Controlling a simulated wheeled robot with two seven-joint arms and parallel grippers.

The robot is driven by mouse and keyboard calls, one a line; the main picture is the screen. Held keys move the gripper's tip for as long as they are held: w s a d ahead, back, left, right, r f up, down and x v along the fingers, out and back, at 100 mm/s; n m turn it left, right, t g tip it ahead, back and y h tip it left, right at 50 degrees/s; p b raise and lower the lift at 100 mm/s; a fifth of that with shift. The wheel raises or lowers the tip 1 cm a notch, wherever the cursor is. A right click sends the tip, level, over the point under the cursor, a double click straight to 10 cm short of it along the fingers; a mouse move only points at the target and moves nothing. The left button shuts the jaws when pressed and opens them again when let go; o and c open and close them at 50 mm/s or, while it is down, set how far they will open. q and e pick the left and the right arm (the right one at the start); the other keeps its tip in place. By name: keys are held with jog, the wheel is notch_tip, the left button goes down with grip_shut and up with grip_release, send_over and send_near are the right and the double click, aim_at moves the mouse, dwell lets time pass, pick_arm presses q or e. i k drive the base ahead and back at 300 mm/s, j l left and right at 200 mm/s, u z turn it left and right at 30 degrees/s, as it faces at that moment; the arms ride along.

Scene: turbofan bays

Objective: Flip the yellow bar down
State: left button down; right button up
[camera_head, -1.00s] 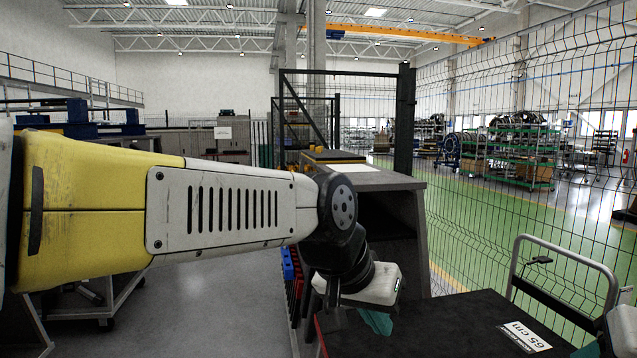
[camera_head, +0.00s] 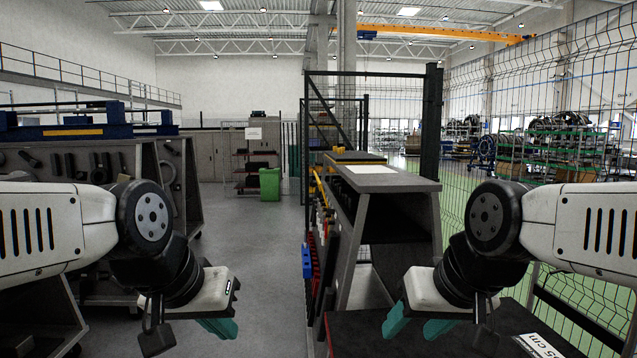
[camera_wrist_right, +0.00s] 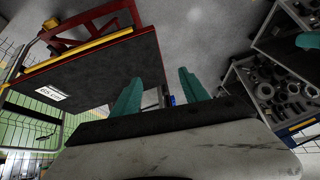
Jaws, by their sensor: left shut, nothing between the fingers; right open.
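In the right wrist view a yellow bar (camera_wrist_right: 85,49) lies along one edge of a dark-topped cart (camera_wrist_right: 95,78), beside a red frame. It is apart from my right gripper (camera_wrist_right: 162,92), whose teal fingers are spread and empty. In the head view the right gripper (camera_head: 418,322) is above the left part of the cart's dark top (camera_head: 455,336). I cannot make out that bar in the head view. My left gripper (camera_head: 218,328) is shut and empty over the floor at lower left, clear of the cart.
A grey cabinet (camera_head: 388,181) stands behind the cart, with a black post and mesh fence (camera_head: 456,135) at right. A tool rack (camera_head: 85,165) stands at left. Grey floor (camera_head: 255,235) is open between rack and cabinet. A green bin (camera_head: 270,184) stands further back.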

aim_at(320, 185)
jog(key=i+j+u, duration=0.7)
jog(key=i+j, duration=0.15)
jog(key=i+j+u, duration=0.1)
jog(key=i, duration=0.5)
jog(key=i+j+u, duration=0.15)
jog(key=i, duration=0.45)
jog(key=i+z, duration=0.35)
jog(key=i, duration=0.45)
jog(key=i+j+z, duration=0.15)
jog(key=i+z, duration=0.2)
jog(key=i, duration=0.4)
jog(key=i+z, duration=0.6)
jog(key=z, duration=0.15)
jog(key=i+j+z, duration=0.1)
jog(key=i+z, duration=0.25)
jog(key=i+l+z, duration=0.2)
jog(key=i+z, duration=0.25)
jog(key=i+l+z, duration=0.1)
jog(key=i+z, duration=0.15)
jog(key=z, duration=0.15)
